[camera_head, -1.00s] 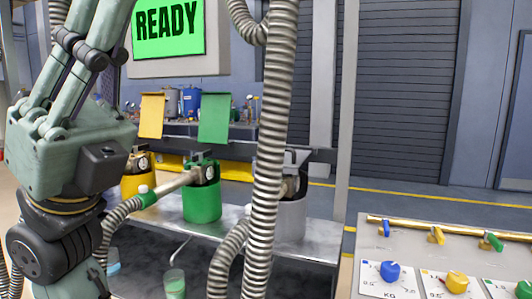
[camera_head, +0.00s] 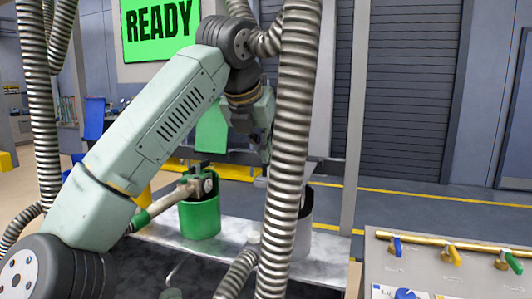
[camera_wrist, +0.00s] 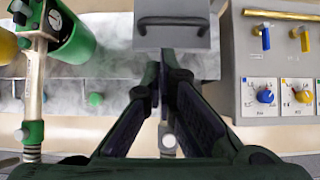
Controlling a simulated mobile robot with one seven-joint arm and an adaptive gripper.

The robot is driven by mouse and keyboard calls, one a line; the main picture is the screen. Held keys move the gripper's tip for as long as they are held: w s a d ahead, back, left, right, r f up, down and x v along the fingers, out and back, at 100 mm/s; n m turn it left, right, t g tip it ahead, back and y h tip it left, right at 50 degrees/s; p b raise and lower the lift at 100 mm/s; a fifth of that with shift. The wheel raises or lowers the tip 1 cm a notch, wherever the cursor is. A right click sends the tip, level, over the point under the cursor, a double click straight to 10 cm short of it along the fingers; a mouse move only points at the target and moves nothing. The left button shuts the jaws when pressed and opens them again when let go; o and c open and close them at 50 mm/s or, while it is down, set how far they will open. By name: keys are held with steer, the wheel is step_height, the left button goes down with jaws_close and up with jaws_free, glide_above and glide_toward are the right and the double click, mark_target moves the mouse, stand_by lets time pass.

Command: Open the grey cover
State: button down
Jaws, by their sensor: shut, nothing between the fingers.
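The grey cover (camera_wrist: 172,24) is a flat plate with a bar handle at the top middle of the wrist view. It lies just beyond my gripper's fingertips (camera_wrist: 166,58), which are closed together and empty. I cannot tell whether they touch the cover. In the head view my arm reaches over the bench, with its wrist above the grey tank (camera_head: 304,232). A ribbed hose and my arm hide most of the grey tank and its cover there.
The green tank (camera_head: 199,218) stands left of the grey one, its green cover (camera_head: 211,130) raised. A blue cover (camera_head: 94,118) is also raised. A ribbed hose (camera_head: 292,130) hangs in front. A control panel (camera_head: 440,270) with coloured valves stands at right. The screen (camera_head: 160,22) reads READY.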

mark_target(274, 180)
steer(key=p+x, duration=0.2)
steer(key=x, duration=0.6)
steer(key=shift+w+d+f, duration=0.15)
steer(key=shift+d+f, duration=0.05)
